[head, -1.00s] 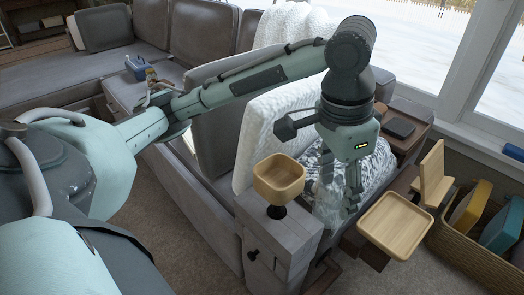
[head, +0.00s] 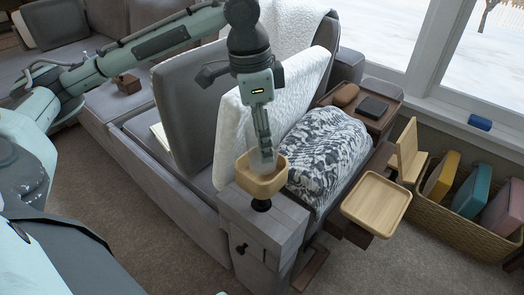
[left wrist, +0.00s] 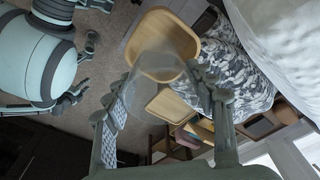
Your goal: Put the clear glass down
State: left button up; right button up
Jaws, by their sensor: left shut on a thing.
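The clear glass (head: 262,160) is in my left gripper (head: 264,142), which is shut on it. In the head view its lower part shows inside or just over a square wooden bowl-like tray (head: 250,186) on a black stand at the sofa's arm. The left wrist view shows the see-through glass (left wrist: 158,62) between the fingers of the left gripper (left wrist: 160,88), in front of the pale wooden tray (left wrist: 184,30). I cannot tell whether the glass touches the tray's floor. My right gripper cannot be made out.
A flat wooden tray (head: 376,203) stands to the right. A patterned grey-white cushion (head: 326,150) and a white cushion (head: 275,105) are close by. A brown tray (head: 390,112) holds a dark flat item. A wicker basket (head: 462,215) stands by the window.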

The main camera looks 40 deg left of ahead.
pick_arm(q)
jog(key=shift+w+a+f, duration=0.2)
jog(key=shift+f, duration=1.95)
jog(key=shift+f, duration=0.1)
jog(key=o, duration=1.3)
jog(key=r, duration=0.8)
jog(key=s+a+r, duration=0.1)
jog(key=r, duration=0.3)
jog(key=shift+r, duration=0.1)
